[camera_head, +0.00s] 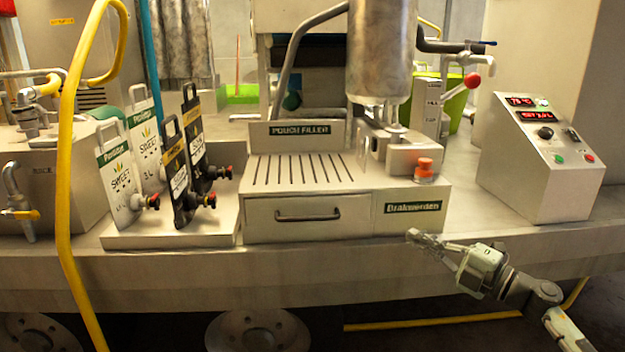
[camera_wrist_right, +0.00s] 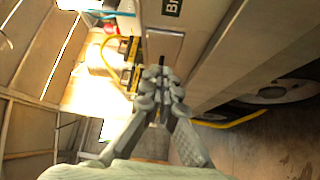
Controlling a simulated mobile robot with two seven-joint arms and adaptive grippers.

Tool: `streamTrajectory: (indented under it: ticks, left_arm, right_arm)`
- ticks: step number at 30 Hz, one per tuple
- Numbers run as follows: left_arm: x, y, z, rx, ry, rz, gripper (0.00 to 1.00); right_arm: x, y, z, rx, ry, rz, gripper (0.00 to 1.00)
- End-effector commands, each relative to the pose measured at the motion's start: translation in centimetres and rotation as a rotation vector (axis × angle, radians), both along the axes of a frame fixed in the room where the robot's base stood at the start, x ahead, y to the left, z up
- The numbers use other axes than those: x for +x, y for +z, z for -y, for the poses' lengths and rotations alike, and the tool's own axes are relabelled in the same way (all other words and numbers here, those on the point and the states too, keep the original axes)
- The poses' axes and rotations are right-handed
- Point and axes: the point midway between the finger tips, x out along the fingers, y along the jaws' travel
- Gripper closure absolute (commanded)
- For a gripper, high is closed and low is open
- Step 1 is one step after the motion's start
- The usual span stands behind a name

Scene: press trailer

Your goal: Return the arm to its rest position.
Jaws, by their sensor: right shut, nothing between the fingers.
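My right gripper (camera_head: 420,237) is in front of the work surface's front edge at the right, below the right corner of the pouch filler. Its arm comes in from the lower right. The fingers are shut with nothing between them. The right wrist view shows the closed fingertips (camera_wrist_right: 160,82) in the middle, with the counter edge beyond. My left gripper is in neither view.
The pouch filler (camera_head: 290,195) with its drawer stands mid-counter. Several pouches (camera_head: 122,180) stand in a tray (camera_head: 165,236) at left. A control box (camera_head: 540,160) stands at right. A yellow hose (camera_head: 66,180) hangs at left. Wheels (camera_head: 258,331) show below the counter.

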Motion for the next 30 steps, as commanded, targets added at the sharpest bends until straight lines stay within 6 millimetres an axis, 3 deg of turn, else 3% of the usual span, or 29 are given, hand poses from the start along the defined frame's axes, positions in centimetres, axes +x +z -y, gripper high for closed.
streamTrajectory:
  ticks: [2, 5, 8, 12, 14, 18, 21, 24, 27, 30]
  left_arm:
    - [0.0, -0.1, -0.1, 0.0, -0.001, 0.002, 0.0]
    - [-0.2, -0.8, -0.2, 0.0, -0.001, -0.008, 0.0]
    - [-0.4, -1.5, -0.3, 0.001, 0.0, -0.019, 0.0]
    - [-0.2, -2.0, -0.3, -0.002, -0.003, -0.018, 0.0]
    - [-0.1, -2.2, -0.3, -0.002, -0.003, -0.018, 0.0]
    - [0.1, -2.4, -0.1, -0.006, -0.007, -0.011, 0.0]
    - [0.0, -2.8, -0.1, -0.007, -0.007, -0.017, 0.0]
    - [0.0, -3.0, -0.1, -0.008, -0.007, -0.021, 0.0]
    - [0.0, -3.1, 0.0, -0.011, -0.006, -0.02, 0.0]
    - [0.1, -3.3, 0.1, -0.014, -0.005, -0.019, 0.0]
  right_arm:
    - [0.0, -1.0, 0.4, 0.138, -0.123, -0.026, 1.0]
    - [-0.5, -3.7, 2.6, 0.338, -0.344, -0.112, 1.0]
    - [-2.6, -8.9, 5.3, 0.515, -0.593, -0.266, 1.0]
    - [-8.1, -17.8, 7.3, 0.674, -0.899, -0.543, 1.0]
    - [-11.1, -21.3, 7.3, 0.714, -1.004, -0.666, 1.0]
    - [-19.0, -28.2, 5.7, 0.759, -1.206, -0.964, 1.0]
    - [-24.5, -31.5, 3.8, 0.762, -1.308, -1.16, 1.0]
    - [-29.0, -33.4, 2.0, 0.749, -1.374, -1.317, 1.0]
    - [-32.0, -34.3, 0.7, 0.733, -1.411, -1.421, 1.0]
    - [-33.4, -34.7, 0.1, 0.726, -1.428, -1.472, 1.0]
